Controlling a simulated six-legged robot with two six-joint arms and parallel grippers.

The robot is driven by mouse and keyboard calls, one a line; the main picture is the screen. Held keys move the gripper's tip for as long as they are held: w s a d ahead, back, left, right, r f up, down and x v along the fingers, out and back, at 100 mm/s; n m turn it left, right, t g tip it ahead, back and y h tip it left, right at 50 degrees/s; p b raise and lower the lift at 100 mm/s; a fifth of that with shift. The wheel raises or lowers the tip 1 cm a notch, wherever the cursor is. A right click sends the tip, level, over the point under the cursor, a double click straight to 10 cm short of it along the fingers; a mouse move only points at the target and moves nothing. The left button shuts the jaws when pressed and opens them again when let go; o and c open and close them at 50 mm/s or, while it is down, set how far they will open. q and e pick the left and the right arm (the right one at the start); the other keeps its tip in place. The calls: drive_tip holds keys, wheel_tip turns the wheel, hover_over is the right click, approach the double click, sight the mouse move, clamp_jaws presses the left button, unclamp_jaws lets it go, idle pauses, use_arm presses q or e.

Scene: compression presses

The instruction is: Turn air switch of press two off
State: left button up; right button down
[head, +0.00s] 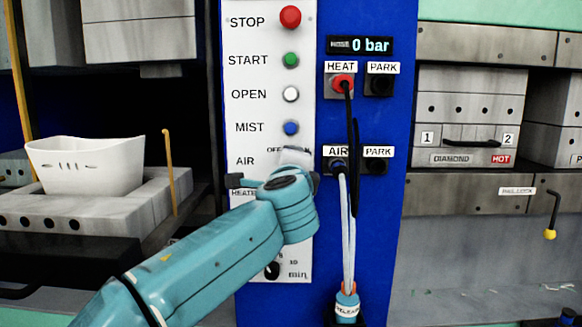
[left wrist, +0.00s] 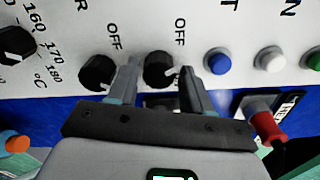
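The white control panel (head: 240,145) has an AIR label, with its switch mostly hidden behind my left gripper (head: 285,165) in the head view. My left gripper's two fingers (left wrist: 158,88) are apart, one on each side of this knob. I cannot tell whether they touch it. A second black knob (left wrist: 97,72), also marked OFF, sits to the left. My right gripper is not in view.
A blue mist button (head: 291,128) is just above the gripper, with white, green and red buttons higher. Cables hang from the heat socket (head: 341,83) and air socket (head: 338,165) to the right. A white tub (head: 85,165) stands at the left; a metal mould (head: 470,105) is at the right.

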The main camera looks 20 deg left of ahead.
use_arm(q)
drive_tip(key=shift+f, duration=0.1)
drive_tip(key=shift+s, duration=0.15)
drive_tip(key=b+v, duration=0.3)
drive_tip(key=v, duration=1.3)
drive_tip(key=shift+b, duration=0.35)
